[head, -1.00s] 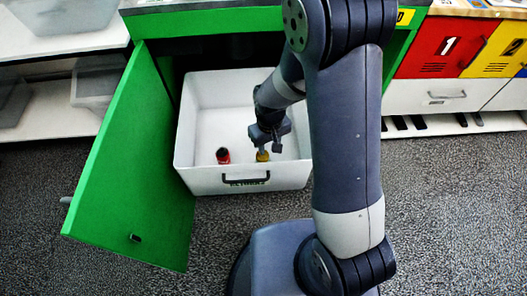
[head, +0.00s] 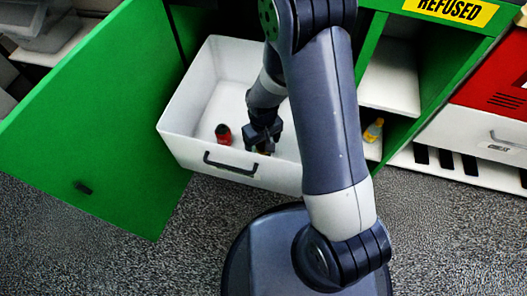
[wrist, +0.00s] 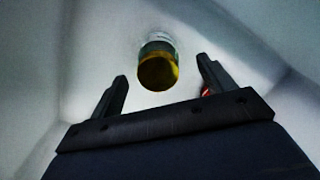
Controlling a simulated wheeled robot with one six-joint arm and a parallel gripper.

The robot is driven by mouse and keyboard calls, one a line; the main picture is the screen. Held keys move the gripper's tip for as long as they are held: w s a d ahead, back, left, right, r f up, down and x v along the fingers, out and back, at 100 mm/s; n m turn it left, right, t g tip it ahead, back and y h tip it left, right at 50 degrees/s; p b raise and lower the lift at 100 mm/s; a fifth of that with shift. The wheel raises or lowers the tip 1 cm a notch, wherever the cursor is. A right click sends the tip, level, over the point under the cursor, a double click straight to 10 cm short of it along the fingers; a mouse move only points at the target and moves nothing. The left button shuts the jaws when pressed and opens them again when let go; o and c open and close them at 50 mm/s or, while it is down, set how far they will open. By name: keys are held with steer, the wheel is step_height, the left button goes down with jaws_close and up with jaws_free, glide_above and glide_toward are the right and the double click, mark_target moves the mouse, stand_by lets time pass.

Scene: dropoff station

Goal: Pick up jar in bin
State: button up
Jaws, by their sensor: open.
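The jar (wrist: 158,68), with yellow-amber contents and a clear upper part, shows in the wrist view between the two fingertips of my gripper (wrist: 162,74). A gap shows on both sides of it. I cannot tell how far ahead of the fingers it is. In the head view my gripper (head: 262,138) points down inside the white bin (head: 185,150), near its front wall. The gripper is open and holds nothing. It hides nearly all of the jar there.
A red bottle with a dark top (head: 223,134) stands in the bin, left of my gripper. A green door (head: 95,110) stands open at left. A green shelf unit (head: 445,70) is at right, with a small yellow bottle (head: 373,130) on its lower shelf.

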steer(key=f+b, duration=0.1)
steer(key=f, duration=0.4)
steer(key=shift+w+f+b, duration=0.15)
steer(key=shift+w+b, duration=0.05)
steer(key=shift+b, duration=0.2)
steer(key=shift+d, duration=0.1)
steer(key=c, duration=1.1)
